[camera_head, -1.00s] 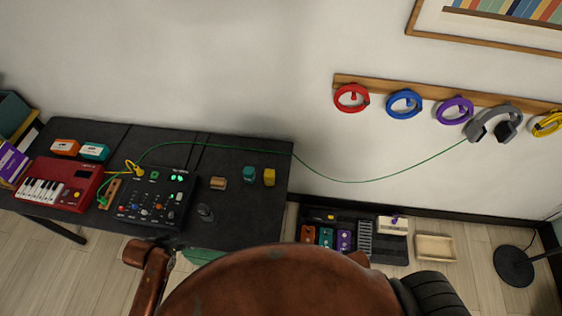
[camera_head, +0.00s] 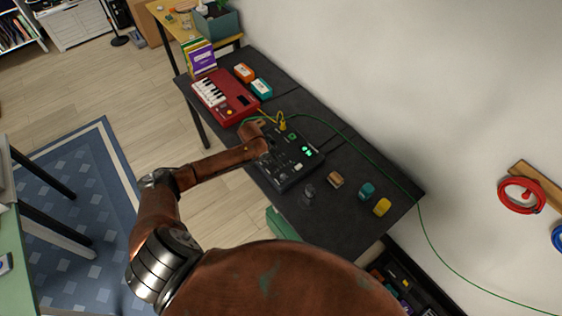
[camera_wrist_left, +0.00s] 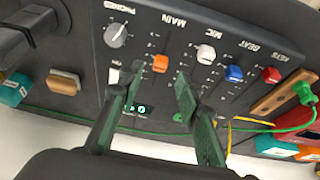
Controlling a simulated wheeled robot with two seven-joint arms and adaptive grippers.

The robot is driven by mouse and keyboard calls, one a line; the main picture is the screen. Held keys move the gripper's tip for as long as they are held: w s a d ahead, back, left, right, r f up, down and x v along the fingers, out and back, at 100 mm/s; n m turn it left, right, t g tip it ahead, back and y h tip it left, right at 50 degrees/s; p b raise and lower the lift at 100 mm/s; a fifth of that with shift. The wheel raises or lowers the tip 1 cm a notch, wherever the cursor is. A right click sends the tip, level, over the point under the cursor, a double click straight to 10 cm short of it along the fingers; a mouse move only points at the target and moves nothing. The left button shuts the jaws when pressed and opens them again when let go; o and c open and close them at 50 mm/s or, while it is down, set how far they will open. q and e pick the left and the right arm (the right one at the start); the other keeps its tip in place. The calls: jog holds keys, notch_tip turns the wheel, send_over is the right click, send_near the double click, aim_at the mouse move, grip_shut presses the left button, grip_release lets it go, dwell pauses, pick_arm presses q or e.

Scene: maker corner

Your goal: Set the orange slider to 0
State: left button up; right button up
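The orange slider (camera_wrist_left: 160,63) is on the black mixer, in the track marked MAIN in the left wrist view. The mixer also shows on the dark table in the head view (camera_head: 301,166). My left gripper (camera_wrist_left: 158,74) is open over the mixer, one finger on each side of the orange slider's track. Its fingertips are close to the orange cap; contact cannot be told. The scale value at the cap is too small to read. A small green-lit display (camera_wrist_left: 141,108) shows between the fingers. My right gripper is not in view.
Close by on the mixer are the white slider (camera_wrist_left: 206,54), blue slider (camera_wrist_left: 235,74), red slider (camera_wrist_left: 272,75) and a grey knob (camera_wrist_left: 115,35). A green cable (camera_head: 345,136) crosses the table behind the mixer. A red keyboard (camera_head: 226,98) stands beside it.

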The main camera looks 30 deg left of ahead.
pick_arm(q)
jog(key=shift+x, duration=2.15)
jog(key=shift+c, duration=0.3)
grip_shut()
